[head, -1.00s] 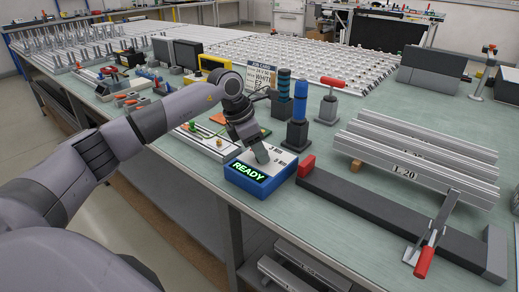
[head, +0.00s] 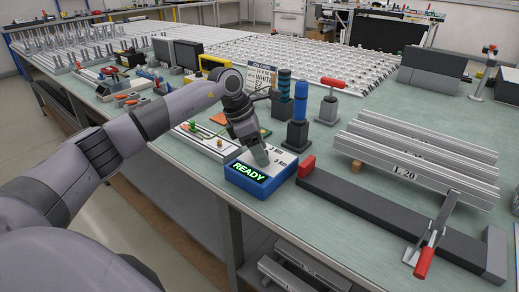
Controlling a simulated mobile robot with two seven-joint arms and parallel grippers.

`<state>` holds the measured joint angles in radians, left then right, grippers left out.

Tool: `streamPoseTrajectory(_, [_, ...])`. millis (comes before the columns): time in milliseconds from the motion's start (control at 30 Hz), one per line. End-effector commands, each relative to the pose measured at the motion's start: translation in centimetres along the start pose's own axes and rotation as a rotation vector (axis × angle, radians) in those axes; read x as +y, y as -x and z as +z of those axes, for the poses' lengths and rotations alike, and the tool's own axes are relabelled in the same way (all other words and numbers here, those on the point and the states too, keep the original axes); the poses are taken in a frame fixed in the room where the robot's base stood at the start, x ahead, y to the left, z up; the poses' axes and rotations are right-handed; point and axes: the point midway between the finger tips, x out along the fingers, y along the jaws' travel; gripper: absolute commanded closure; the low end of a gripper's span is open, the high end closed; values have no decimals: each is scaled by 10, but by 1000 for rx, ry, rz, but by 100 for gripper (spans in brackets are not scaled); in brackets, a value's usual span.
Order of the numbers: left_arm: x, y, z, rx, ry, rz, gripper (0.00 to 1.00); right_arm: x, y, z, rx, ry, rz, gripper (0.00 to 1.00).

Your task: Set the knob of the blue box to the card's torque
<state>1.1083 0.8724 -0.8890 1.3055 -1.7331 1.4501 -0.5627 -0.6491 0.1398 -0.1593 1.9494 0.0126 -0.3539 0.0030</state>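The blue box (head: 262,184) stands near the front edge of the table, with a lit green READY display (head: 249,171) on its front and a pale top with small dark marks. My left gripper (head: 261,157) points down at the left part of its top. The gripper covers the place beneath it, so the knob is hidden, and I cannot tell whether the fingers are open or shut on it. The job card (head: 262,76) stands upright behind, partly hidden by my arm; "WHITE" is partly legible, but I cannot read a torque. My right gripper is not in view.
A blue-handled tool (head: 299,115) stands upright behind the box, with a red-handled clamp (head: 331,100) beyond. A long dark fixture with a red end block (head: 306,166) lies close to its right. Aluminium profiles marked L 20 (head: 405,173) lie farther right.

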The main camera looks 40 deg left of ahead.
Motion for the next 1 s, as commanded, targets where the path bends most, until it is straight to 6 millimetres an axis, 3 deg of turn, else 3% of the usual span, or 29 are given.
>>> streamPoseTrajectory(300, [0,3,-1,1,1,0,40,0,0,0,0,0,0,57])
streamPoseTrajectory(700, [0,61,0,-2,0,1,40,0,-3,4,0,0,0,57])
streamPoseTrajectory(1000, [0,72,0,0,1,0,40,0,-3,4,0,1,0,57])
